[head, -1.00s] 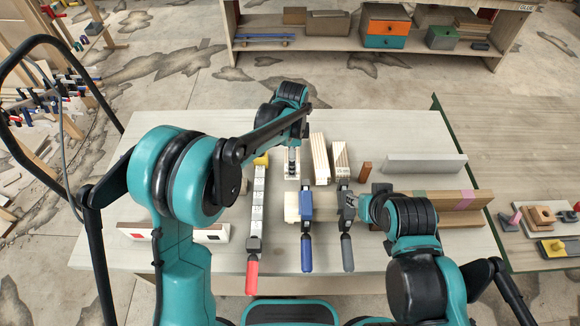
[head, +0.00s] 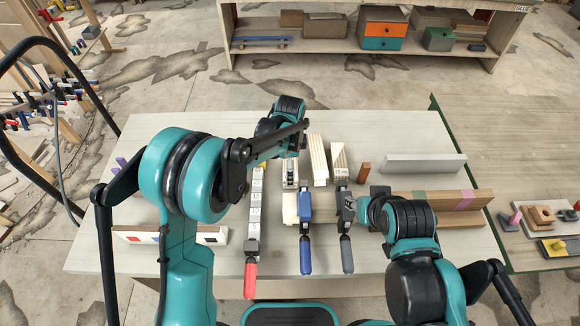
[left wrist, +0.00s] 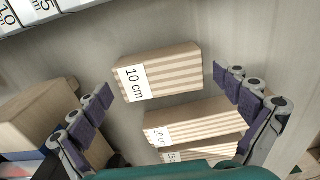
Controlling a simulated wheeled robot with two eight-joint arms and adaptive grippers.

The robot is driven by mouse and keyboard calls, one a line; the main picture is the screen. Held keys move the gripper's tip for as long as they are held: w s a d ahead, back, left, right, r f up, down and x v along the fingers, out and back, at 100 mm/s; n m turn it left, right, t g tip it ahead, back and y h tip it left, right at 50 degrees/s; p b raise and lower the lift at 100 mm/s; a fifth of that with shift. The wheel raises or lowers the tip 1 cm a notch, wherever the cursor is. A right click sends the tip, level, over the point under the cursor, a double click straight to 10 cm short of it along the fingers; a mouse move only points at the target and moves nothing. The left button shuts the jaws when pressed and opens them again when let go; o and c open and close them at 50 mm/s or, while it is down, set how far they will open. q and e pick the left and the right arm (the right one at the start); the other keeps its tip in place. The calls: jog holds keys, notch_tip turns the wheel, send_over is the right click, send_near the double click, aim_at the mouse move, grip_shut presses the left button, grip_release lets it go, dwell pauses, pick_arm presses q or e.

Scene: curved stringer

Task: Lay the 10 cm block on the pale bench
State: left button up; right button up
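The 10 cm block (left wrist: 165,72), pale striped wood with a white label, lies between the spread fingers of my left gripper (left wrist: 162,84) in the left wrist view. A gap shows on both sides, and neither finger touches it. In the head view, my left arm reaches over the block row and hides the gripper's fingertips. The 20 cm block (left wrist: 190,122) and 15 cm block (left wrist: 205,150) lie beside it. The pale bench (head: 400,130) is under them. My right gripper (head: 354,206) is beside the dark-handled clamp (head: 345,220); its fingers are not clear.
A label-marked bar clamp with a red handle (head: 253,220) and a blue clamp (head: 305,215) lie near the blocks. A grey bar (head: 424,164) and a brown wooden piece (head: 440,203) are at right. Open bench lies behind the blocks.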

pick_arm(q)
jog(key=shift+r, duration=0.1)
jog(key=shift+r, duration=0.35)
notch_tip(320, 180, up, 12)
jog(key=f+p, duration=0.1)
jog(key=p, duration=0.2)
jog(key=s+a+r+n+t, duration=0.3)
jog(key=s+a+r+n, duration=0.5)
jog(key=a, duration=0.3)
jog(key=s+a+f+n+t, duration=0.1)
jog(key=s+a+n+t, duration=0.1)
jog(key=s+n, duration=0.3)
jog(key=s+a+f+n+t, duration=0.2)
jog(key=s+a+n, duration=0.3)
jog(key=s, duration=0.2)
jog(key=shift+s+a, duration=0.3)
jog(key=shift+s, duration=0.05)
jog(key=shift+f, duration=0.1)
